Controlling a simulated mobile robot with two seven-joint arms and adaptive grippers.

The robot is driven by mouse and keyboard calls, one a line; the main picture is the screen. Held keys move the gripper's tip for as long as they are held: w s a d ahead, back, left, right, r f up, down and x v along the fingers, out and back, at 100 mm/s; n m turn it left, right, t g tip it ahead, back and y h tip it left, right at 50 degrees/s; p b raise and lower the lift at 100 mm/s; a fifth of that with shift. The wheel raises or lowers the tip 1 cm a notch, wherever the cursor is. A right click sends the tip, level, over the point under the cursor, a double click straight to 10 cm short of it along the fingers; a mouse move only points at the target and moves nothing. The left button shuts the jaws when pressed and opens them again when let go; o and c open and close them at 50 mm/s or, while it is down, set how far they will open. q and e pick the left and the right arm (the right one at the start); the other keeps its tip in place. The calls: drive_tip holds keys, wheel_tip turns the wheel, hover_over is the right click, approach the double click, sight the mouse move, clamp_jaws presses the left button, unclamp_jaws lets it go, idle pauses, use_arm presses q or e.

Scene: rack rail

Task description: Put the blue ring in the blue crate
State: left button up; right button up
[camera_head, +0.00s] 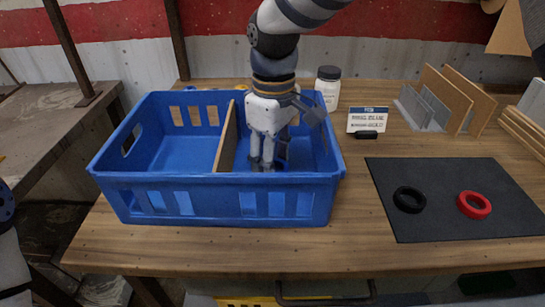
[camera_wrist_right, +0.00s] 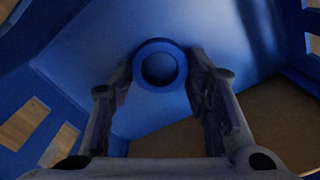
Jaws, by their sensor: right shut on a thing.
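The blue crate (camera_head: 150,182) stands on the table, split by a wooden divider (camera_head: 226,135) into a left and a right compartment. My right gripper (camera_head: 262,166) points down inside the right compartment. In the right wrist view, my right gripper (camera_wrist_right: 160,68) is shut on the blue ring (camera_wrist_right: 160,43), with a finger on each side of it. The ring is inside the crate's walls; whether it touches the floor I cannot tell. In the head view I cannot make the ring out. My left gripper is not in view.
A dark mat (camera_head: 440,215) to the right holds a black ring (camera_head: 409,208) and a red ring (camera_head: 463,204). A white jar (camera_head: 328,88) and a small sign (camera_head: 367,121) stand behind. Boards in a rack (camera_head: 445,97) are at the back right.

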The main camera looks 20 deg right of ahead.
drive_tip(key=o, duration=1.1)
drive_tip(key=shift+f, duration=0.1)
drive_tip(key=shift+o, duration=0.2)
wheel_tip(320, 180, up, 12)
